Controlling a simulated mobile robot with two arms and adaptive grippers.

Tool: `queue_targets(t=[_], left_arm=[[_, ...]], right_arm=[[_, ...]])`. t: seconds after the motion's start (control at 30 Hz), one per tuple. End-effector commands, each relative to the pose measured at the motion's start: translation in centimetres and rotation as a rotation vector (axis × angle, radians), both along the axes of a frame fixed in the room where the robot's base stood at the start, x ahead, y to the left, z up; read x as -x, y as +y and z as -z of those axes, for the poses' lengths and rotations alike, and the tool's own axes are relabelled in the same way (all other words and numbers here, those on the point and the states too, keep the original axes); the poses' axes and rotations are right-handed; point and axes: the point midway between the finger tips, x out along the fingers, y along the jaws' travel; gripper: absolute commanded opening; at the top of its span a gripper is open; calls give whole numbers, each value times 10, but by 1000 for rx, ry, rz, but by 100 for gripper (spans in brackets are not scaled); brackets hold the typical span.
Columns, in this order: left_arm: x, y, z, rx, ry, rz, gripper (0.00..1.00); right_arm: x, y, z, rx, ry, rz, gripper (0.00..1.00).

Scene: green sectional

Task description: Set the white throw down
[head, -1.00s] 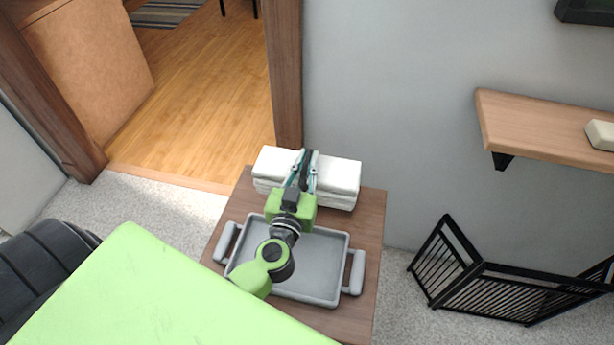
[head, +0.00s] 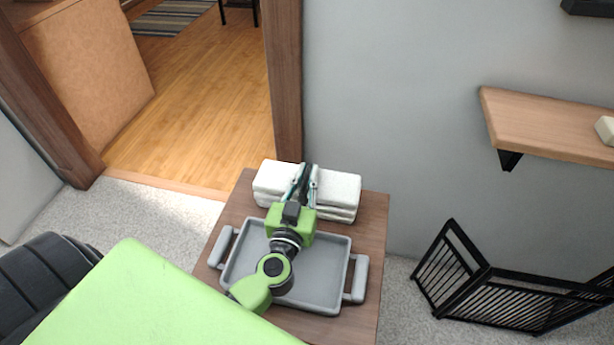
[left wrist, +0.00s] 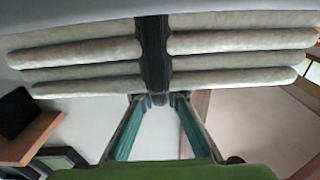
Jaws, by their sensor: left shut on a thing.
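The white throw (head: 340,187), folded into a thick layered bundle, is at the back of the small wooden table (head: 372,225), behind the grey tray. My left gripper (head: 305,172) is shut on the middle of the throw, with its fingers pointing away from me. In the left wrist view the throw's folded layers (left wrist: 80,52) spread to both sides of the fingers. I cannot tell whether its underside touches the tabletop. My right gripper is not in view.
The grey two-handled tray (head: 325,262) sits on the table under my left arm. A wall shelf (head: 545,125) holds a pale block. A black slatted rack (head: 500,290) stands on the carpet at right. A doorway opens at left.

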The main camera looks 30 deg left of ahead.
Motion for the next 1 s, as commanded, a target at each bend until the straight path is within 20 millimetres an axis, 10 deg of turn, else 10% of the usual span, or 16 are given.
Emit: queue_targets(t=[0.2, 0.3, 0.67, 1.0], left_arm=[[0, 0, 1, -1, -2, 0, 0], [0, 0, 1, 1, 0, 0, 29], [0, 0, -2, 0, -1, 0, 29], [50, -13, -1, -1, 4, 1, 29]], right_arm=[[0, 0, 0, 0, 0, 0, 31], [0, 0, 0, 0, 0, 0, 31], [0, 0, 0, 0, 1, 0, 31], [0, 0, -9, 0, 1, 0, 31]])
